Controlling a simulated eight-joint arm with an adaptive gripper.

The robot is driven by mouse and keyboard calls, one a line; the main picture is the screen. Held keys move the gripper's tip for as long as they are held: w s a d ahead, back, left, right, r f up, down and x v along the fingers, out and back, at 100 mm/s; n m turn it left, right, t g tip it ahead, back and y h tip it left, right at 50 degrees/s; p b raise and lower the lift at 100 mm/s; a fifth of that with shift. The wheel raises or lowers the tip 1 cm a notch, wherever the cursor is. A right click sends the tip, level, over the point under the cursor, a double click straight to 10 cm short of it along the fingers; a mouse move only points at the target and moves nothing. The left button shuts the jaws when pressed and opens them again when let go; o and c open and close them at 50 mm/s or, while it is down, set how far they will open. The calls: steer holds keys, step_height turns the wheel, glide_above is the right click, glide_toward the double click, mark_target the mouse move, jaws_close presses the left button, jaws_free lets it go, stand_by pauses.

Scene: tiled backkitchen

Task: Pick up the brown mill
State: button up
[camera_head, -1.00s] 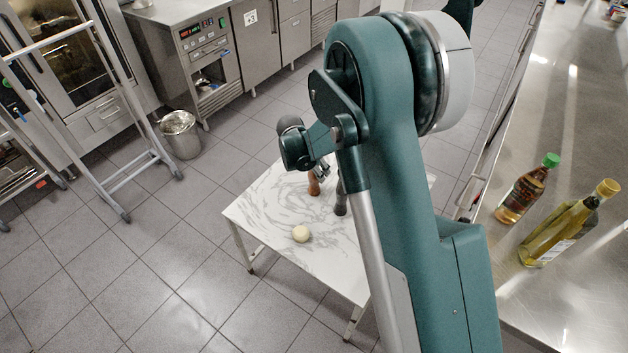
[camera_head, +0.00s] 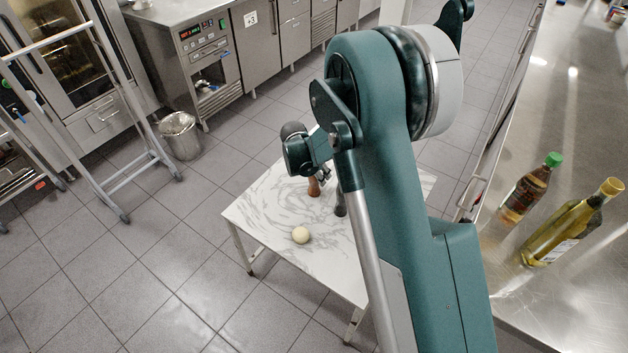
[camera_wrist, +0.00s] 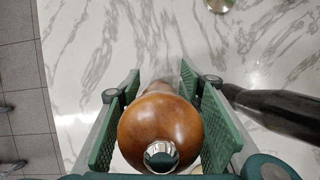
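The brown mill (camera_head: 313,187) stands on the white marbled table (camera_head: 262,212), below my gripper (camera_head: 318,172) in the head view; its upper part is hidden there. In the wrist view the mill's round, glossy brown head with a silver knob (camera_wrist: 160,125) is seen from above. It lies between the two green finger pads of my gripper (camera_wrist: 160,82). The fingers are apart, one on each side of the mill, with marble showing between the pads and the mill's narrower body. The mill's foot is hidden in the wrist view.
A dark mill (camera_head: 340,200) stands close to the right of the brown one; it also shows in the wrist view (camera_wrist: 280,108). A cream round object (camera_head: 300,235) sits nearer the front. Two bottles (camera_head: 527,190) stand on the steel counter (camera_head: 520,290) at right.

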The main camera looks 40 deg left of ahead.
steer(key=c, duration=0.8)
steer(key=shift+r+p, duration=1.15)
steer(key=shift+r, duration=3.85)
